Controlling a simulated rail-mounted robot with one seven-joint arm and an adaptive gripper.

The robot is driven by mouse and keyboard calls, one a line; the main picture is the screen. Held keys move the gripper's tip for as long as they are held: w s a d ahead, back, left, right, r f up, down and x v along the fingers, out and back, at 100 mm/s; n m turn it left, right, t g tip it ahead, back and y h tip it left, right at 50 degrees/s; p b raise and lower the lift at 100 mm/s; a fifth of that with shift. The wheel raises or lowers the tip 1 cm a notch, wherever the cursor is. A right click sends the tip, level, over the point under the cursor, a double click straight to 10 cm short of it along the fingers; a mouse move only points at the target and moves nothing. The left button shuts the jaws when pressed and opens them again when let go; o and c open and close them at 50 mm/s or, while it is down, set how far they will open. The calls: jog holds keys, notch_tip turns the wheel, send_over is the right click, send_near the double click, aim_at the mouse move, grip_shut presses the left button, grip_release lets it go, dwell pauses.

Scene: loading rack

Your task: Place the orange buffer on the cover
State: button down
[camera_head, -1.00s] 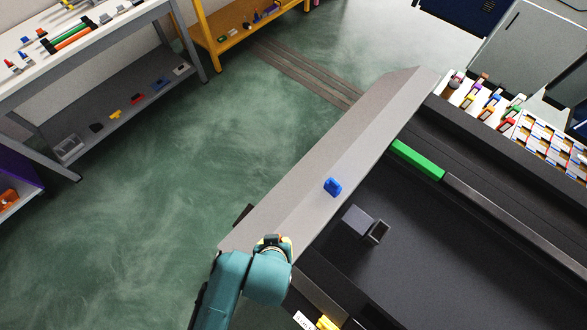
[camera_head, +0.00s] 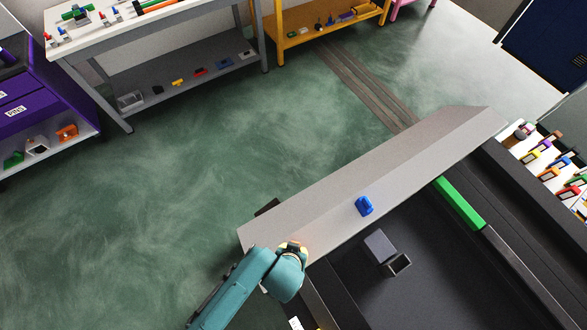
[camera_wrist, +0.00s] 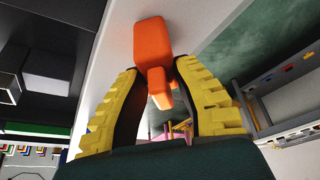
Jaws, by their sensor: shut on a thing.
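The orange buffer (camera_wrist: 152,40) is held between the yellow fingers of my gripper (camera_wrist: 157,72) in the wrist view. It has a blocky head and a narrower lower part that sits between the fingertips. I take the long pale grey panel (camera_head: 330,195) along the edge of the dark rack in the head view to be the cover; it also shows behind the buffer in the wrist view (camera_wrist: 110,65). In the head view my arm ends near the panel's near-left end, and the fingers and buffer cannot be made out there.
A blue part (camera_head: 364,206) stands on the panel. A grey box-shaped post (camera_head: 380,247) and a green bar (camera_head: 459,203) are on the dark rack (camera_head: 440,290). A grey shelf (camera_head: 190,85) and purple cabinet (camera_head: 40,95) stand across open green floor (camera_head: 190,185).

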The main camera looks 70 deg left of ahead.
jog(key=c, duration=0.9)
grip_release()
jog(key=v, duration=1.2)
jog(key=w+d+r+m+t, duration=0.3)
jog(key=w+r+t, duration=0.3)
jog(key=w+r, duration=0.6)
jog(key=w+d+r+m+t, duration=0.25)
jog(key=w+r+t, duration=0.25)
jog(key=w+r, duration=0.65)
jog(key=s+d+r+m+t+h, duration=0.1)
jog(key=d+r, duration=0.5)
jog(key=r, duration=0.7)
jog(key=s+d+r+m+t+h, duration=0.1)
jog(key=d+r+m+t+h, duration=0.2)
jog(key=r, duration=1.1)
jog(key=d+m+t, duration=0.2)
jog(key=d+t, duration=0.1)
jog(key=t, duration=0.1)
jog(key=shift+m+t+h+p, duration=0.35)
jog(key=shift+t+h+p, duration=0.05)
